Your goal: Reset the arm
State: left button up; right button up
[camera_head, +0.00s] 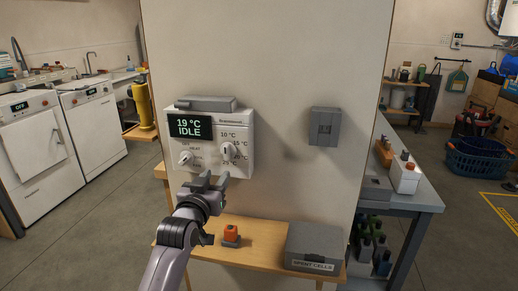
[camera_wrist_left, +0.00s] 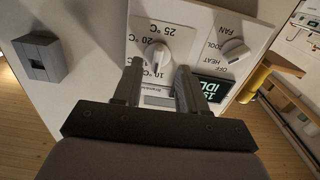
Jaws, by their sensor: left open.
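My left arm comes up from the bottom of the head view, with its gripper (camera_head: 208,181) just in front of the lower part of a white thermostat panel (camera_head: 240,165). The gripper is open, with nothing between its fingers. The panel's screen (camera_head: 190,126) reads 19 °C IDLE. It has a mode knob (camera_head: 186,158) and a temperature knob (camera_head: 227,151). In the left wrist view, the fingers (camera_wrist_left: 158,85) reach toward the panel below the temperature knob (camera_wrist_left: 155,58), and the mode knob (camera_wrist_left: 235,52) is to the right. I cannot tell whether the fingers touch the panel. My right gripper is not seen.
A grey box (camera_head: 325,127) is on the wall to the right. Below, a wooden shelf (camera_head: 262,236) bears an orange-topped block (camera_head: 231,234) and a grey spent cells box (camera_head: 314,246). A grey workbench (camera_head: 425,199) stands at right; white machines (camera_head: 92,130) stand at left.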

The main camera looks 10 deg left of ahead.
pick_arm(q)
jog(key=s+f+m+g, duration=0.1)
jog(key=s+f+g, duration=0.1)
jog(key=s+f, duration=0.6)
jog(key=s+f+g, duration=0.2)
jog(key=s+f, duration=0.4)
jog(key=f, duration=0.5)
jog(key=s+f+g, duration=0.1)
jog(key=s+f, duration=0.2)
jog(key=s, duration=0.3)
jog(key=s+f+g+h, duration=0.1)
jog(key=s+f, duration=0.3)
jog(key=s, duration=0.3)
jog(key=s+f+m+g, duration=0.1)
jog(key=s+f, duration=0.2)
jog(key=s, duration=0.4)
jog(key=shift+s+d+f+g+h, duration=0.25)
jog(key=shift+d+g+h, duration=0.05)
jog(key=shift+d, duration=0.15)
